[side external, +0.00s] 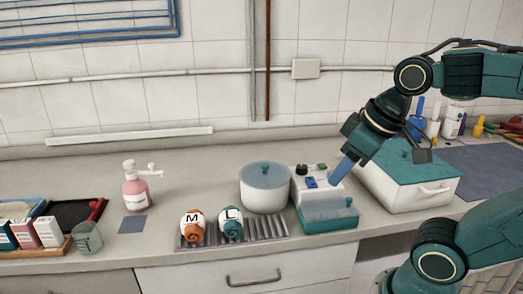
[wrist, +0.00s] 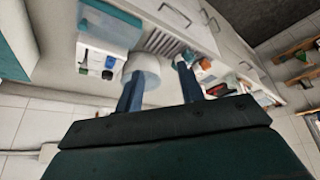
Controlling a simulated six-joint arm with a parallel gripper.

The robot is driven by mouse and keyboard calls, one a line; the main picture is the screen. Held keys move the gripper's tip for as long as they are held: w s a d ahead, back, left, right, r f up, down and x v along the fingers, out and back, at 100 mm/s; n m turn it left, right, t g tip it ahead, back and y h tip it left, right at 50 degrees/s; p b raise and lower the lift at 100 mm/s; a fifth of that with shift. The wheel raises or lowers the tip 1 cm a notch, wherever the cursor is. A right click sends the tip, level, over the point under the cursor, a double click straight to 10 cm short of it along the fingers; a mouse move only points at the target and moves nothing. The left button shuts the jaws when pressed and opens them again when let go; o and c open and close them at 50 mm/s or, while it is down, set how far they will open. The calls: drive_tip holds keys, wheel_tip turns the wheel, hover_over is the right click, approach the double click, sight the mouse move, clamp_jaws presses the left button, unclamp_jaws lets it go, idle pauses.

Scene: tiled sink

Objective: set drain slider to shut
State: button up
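A white control box (side external: 327,195) stands on the counter. It carries a small blue slider (side external: 311,182) and dark knobs on top. My gripper (side external: 338,179) is just above and right of the slider in the side view; contact cannot be told. In the wrist view my gripper (wrist: 155,80) has two blue fingers spread apart with nothing between them.
A teal tray (side external: 328,216) sits in front of the box. A white lidded pot (side external: 265,190) is close on its left, and a large teal-lidded case (side external: 410,180) on its right.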

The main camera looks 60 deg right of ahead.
drive_tip(key=w+d+r+g, duration=0.2)
drive_tip(key=w+d, duration=0.3)
drive_tip(key=n+g, duration=0.2)
drive_tip(key=g, duration=0.1)
hover_over(330, 170)
wheel_tip(330, 170, down, 2)
drive_tip(key=shift+w+d, duration=0.1)
drive_tip(key=shift+w, duration=0.05)
drive_tip(key=shift+f, duration=0.15)
wheel_tip(330, 170, down, 14)
drive_tip(key=shift+r, duration=0.25)
clamp_jaws()
